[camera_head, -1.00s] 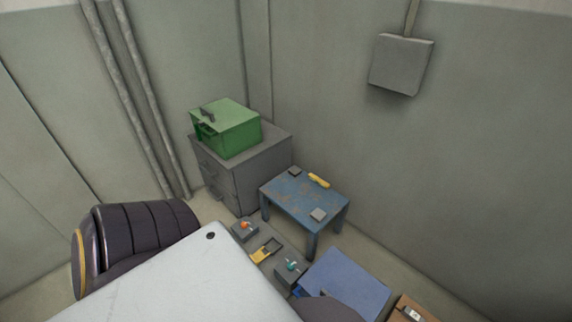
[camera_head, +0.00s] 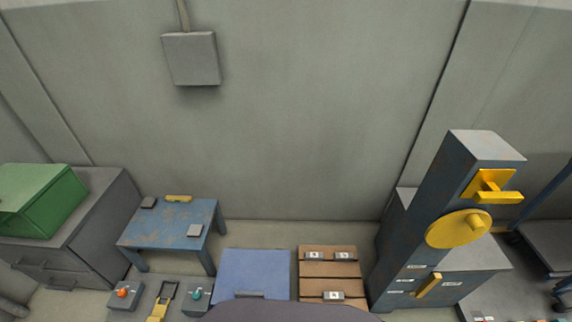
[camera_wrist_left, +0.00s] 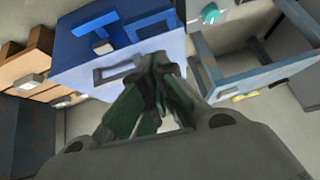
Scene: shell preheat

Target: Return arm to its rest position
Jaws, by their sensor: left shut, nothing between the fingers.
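My left gripper (camera_wrist_left: 158,72) shows in the left wrist view, its dark green fingers closed together with nothing between them. It points toward a blue box (camera_wrist_left: 85,62) with a handle slot; I cannot tell how far apart they are. The head view does not show the left gripper. The dark rounded shape along the bottom edge there is part of my own body. My right gripper is in neither view.
The head view shows a blue table (camera_head: 165,222), a blue box (camera_head: 257,268), a brown crate (camera_head: 330,270) with labelled blocks, a green case (camera_head: 42,200) on a grey cabinet (camera_head: 95,225), and a tall blue-grey machine (camera_head: 425,220) with yellow parts at right.

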